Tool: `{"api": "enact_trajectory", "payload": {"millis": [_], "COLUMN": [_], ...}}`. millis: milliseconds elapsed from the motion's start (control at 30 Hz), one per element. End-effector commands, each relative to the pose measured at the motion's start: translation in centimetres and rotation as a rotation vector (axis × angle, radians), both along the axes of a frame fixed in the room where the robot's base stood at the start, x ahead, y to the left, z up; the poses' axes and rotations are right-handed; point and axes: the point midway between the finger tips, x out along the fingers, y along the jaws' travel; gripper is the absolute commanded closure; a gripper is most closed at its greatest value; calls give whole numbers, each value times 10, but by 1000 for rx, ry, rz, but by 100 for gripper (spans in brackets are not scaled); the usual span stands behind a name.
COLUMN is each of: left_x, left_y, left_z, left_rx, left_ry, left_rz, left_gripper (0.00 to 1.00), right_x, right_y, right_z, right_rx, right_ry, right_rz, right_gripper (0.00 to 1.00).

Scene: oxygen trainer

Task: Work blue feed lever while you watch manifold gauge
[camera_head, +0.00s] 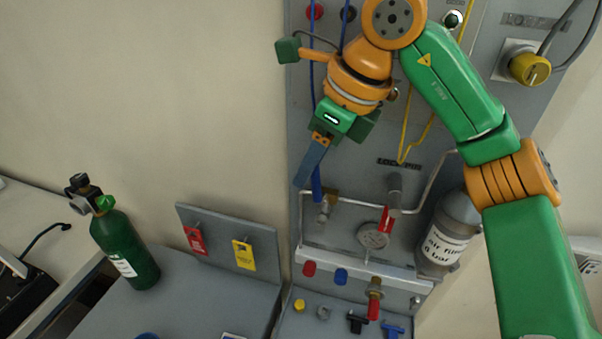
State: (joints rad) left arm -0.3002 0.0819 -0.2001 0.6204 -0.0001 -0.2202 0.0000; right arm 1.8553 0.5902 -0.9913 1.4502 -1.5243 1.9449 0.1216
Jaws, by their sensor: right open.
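My right gripper (304,181) reaches down in front of the grey panel, its fingers pointing down and left. It is open, though its fingers overlap in this view. A bright blue lever (317,187) shows just right of and below the fingertips, at a valve on the left end of the pipework. The gripper partly hides its upper part, and I cannot tell whether they touch. The round manifold gauge (373,236) sits lower right of it; its needle is too small to read. My left gripper is not in view.
A red lever (386,219) hangs beside the gauge. A grey cylinder (449,235) stands right of the pipework. Several coloured knobs line the lower panel. A green bottle (124,248) and a rack with red and yellow tags (243,254) are at left.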

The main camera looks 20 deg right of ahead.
Motion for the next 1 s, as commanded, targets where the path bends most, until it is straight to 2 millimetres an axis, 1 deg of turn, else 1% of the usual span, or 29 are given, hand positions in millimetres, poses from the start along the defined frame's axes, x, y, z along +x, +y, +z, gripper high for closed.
{"api": "enact_trajectory", "payload": {"millis": [33, 100, 233, 333, 500, 533, 567, 600, 667, 700, 1000], "left_x": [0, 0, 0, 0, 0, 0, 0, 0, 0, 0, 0], "left_y": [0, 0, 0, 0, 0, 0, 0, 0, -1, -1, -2], "left_z": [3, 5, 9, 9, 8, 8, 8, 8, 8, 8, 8], "left_rx": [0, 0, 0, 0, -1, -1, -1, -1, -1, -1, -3], "left_ry": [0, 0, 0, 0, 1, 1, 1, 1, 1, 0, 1], "left_rz": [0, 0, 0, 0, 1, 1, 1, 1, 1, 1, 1], "left_gripper": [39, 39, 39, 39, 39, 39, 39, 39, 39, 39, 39], "right_x": [3, 7, 13, 14, 15, 15, 15, 14, 14, 14, 14], "right_y": [2, 5, 10, 11, 11, 12, 12, 12, 12, 12, 12], "right_z": [-9, -22, -39, -44, -45, -45, -45, -45, -45, -45, -46], "right_rx": [-2, 0, 1, 1, 3, 3, 3, 3, 3, 3, 1], "right_ry": [4, 5, 4, 0, 0, 0, 0, 0, 0, 0, 3], "right_rz": [0, 2, 2, 3, 3, 3, 3, 3, 3, 3, 5], "right_gripper": [52, 52, 52, 52, 52, 54, 62, 73, 89, 100, 100]}}
